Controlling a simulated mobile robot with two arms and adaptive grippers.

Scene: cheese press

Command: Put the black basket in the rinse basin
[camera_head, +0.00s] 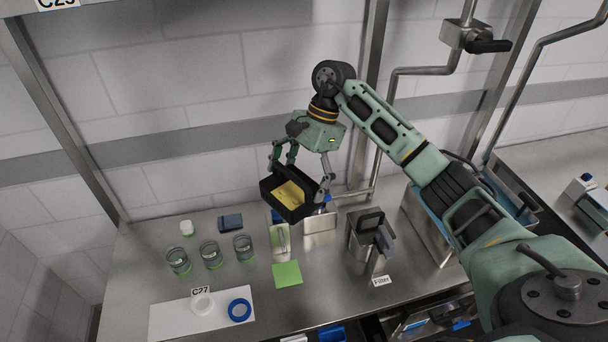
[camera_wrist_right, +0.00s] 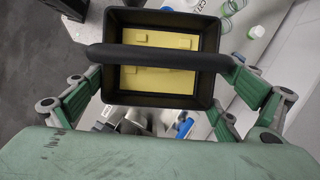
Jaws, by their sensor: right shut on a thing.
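The black basket (camera_head: 291,211), a rectangular box with yellow inside, hangs above the steel counter near the wall. My right gripper (camera_head: 298,178) is shut on it, with one finger on either side. In the right wrist view, the basket (camera_wrist_right: 113,86) is upright to the camera, with its dark handle bar (camera_wrist_right: 160,57) crossing between the fingers. A steel basin (camera_head: 424,232) with blue at its edge stands right of the basket, partly hidden by my right arm. I cannot tell for sure that it is the rinse basin. My left gripper is not in view.
Several glass jars (camera_head: 211,256) stand at the left of the counter (camera_head: 330,292). A steel container (camera_head: 360,240) with a dark handle stands between basket and basin, near the Filter label (camera_head: 381,281). A green sheet (camera_head: 287,275) lies in front. Pipes run along the wall at right.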

